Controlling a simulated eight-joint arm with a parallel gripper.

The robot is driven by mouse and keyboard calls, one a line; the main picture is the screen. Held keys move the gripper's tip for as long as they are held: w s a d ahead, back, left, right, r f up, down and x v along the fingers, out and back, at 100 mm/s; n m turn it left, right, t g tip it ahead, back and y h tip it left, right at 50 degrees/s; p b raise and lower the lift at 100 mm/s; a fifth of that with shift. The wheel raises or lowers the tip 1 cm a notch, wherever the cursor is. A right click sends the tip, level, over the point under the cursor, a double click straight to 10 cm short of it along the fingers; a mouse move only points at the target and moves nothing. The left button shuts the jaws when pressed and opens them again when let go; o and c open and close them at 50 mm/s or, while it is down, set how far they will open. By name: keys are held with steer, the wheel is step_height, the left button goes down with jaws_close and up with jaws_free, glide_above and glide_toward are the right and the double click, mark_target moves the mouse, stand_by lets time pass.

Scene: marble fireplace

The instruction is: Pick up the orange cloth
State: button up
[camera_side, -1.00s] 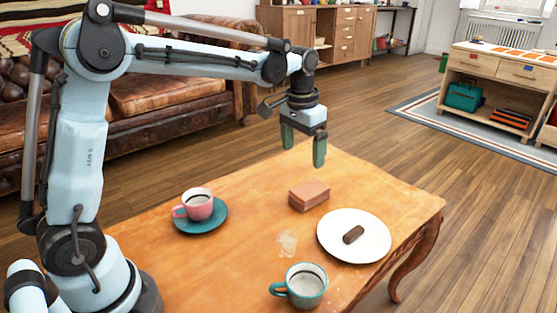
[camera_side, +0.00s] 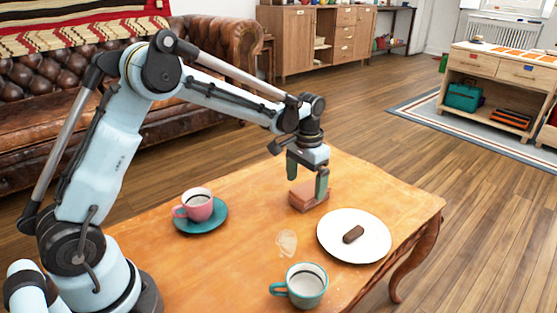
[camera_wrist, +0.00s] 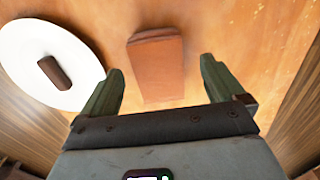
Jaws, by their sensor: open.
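The orange cloth (camera_side: 307,196) is a small folded, brownish-orange stack on the wooden table, left of the white plate in the side view. It also shows in the wrist view (camera_wrist: 157,66), ahead of and between the fingers. My gripper (camera_side: 307,185) is open and low over the cloth, with one green finger in front of it in the side view. In the wrist view my gripper (camera_wrist: 160,82) has a finger on each side of the cloth's near end, with gaps showing. I cannot tell whether the fingertips reach down beside it.
A white plate (camera_side: 336,251) with a dark brown bar (camera_side: 353,234) lies close on the right. A pink cup (camera_side: 197,205) stands on a teal saucer (camera_side: 221,219) at the left. A teal cup (camera_side: 306,285) stands at the front. The wooden table (camera_side: 250,215) has free room between them.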

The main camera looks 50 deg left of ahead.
mark_target(306, 191)
step_height(306, 191, down, 4)
steer(key=shift+d, duration=0.15)
steer(key=shift+c, duration=0.4)
steer(key=c, duration=1)
